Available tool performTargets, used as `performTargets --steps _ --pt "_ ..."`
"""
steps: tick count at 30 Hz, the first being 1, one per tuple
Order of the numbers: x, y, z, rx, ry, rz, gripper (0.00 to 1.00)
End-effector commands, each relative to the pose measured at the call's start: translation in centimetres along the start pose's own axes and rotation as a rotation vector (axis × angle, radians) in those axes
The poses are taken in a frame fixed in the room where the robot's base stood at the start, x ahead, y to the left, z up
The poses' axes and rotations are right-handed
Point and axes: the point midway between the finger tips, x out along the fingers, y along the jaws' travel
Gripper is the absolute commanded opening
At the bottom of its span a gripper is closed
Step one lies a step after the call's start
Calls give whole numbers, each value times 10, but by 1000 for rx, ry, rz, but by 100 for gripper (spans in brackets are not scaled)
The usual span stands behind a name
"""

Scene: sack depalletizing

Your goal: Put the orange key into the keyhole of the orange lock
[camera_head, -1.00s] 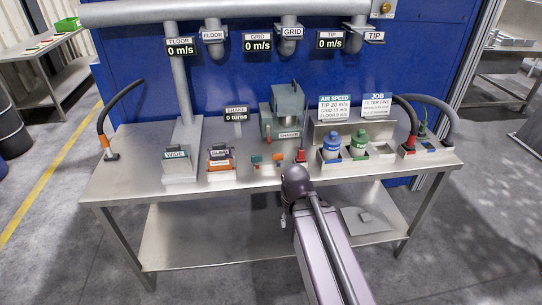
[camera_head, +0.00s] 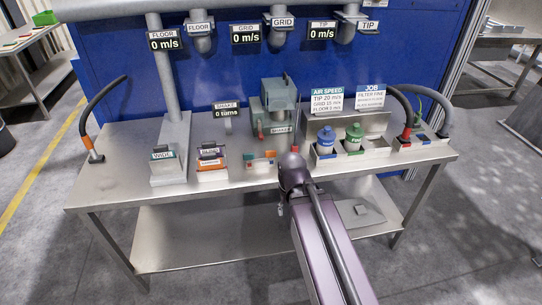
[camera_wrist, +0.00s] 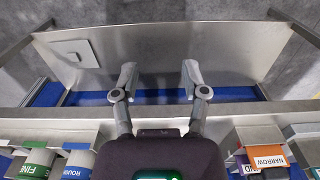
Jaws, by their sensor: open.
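I cannot make out an orange key or an orange lock with a keyhole in either view. The nearest match in colour is an orange-fronted holder (camera_head: 211,163) on the bench, left of centre.
Black hoses rise at both ends. A flat plate (camera_head: 361,212) lies on the lower shelf (camera_head: 190,236).

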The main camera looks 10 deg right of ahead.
Motion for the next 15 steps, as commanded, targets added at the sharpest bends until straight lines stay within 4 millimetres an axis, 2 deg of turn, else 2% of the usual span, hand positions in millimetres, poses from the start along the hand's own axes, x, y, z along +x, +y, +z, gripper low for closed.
performTargets --steps 1,3,4,8,11,15 --pt "0 0 0 0 0 0 75" --pt "-2 0 -3 1 3 0 96" --pt "-3 0 -6 1 5 0 100" --pt "-13 0 -25 6 25 2 100" --pt "-26 0 -53 13 54 4 100" --pt "-50 -6 -105 32 111 7 100"
